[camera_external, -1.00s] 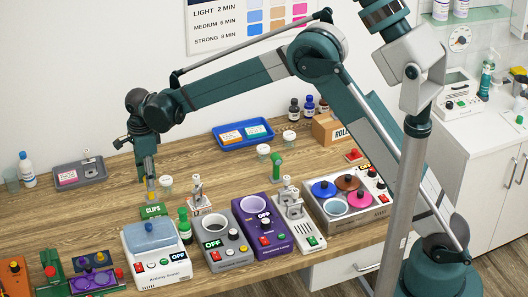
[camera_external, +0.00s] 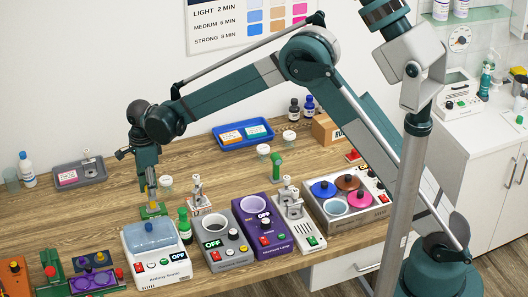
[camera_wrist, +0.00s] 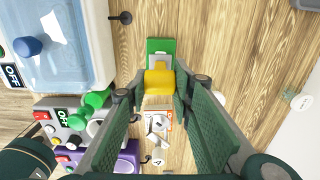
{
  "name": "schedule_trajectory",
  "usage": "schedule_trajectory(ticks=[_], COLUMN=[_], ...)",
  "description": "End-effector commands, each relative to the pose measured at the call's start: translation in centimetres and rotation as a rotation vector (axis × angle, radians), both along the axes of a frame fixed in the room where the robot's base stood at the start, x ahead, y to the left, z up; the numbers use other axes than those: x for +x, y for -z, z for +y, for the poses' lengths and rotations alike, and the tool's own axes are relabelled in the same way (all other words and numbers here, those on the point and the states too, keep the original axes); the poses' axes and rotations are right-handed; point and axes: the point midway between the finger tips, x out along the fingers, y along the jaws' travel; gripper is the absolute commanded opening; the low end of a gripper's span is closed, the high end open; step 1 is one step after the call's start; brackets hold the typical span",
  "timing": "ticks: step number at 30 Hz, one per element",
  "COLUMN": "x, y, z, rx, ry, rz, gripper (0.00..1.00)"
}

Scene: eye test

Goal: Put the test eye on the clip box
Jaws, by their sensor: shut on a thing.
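In the wrist view my gripper (camera_wrist: 159,84) is shut on a yellow block (camera_wrist: 159,80), which appears to be the test eye. A pale grey part beyond the block overlaps the box in that view. I cannot tell whether the held piece touches the box top. The fingers hide part of the box in the external view.
A white device with a blue lidded tank (camera_external: 152,236) stands close in front of the box. A grey tray (camera_external: 78,173) lies at the back left, with bare table between.

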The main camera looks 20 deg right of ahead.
Motion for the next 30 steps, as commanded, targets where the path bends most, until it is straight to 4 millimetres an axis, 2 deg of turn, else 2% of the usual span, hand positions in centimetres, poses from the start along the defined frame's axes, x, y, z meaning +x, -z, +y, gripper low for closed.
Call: schedule_trajectory(ticks=[9,10,13,24,30], x=[0.0,0.0,0.0,0.0,0.0], y=[0.37,0.34,0.27,0.19,-0.53], z=[0.0,0.0,0.0,0.01,0.0], rx=[0.0,0.0,0.0,0.0,0.0], ry=[0.0,0.0,0.0,0.0,0.0], rz=[0.0,0.0,0.0,0.0,0.0], gripper=[0.02,0.26,0.39,0.39,0.39])
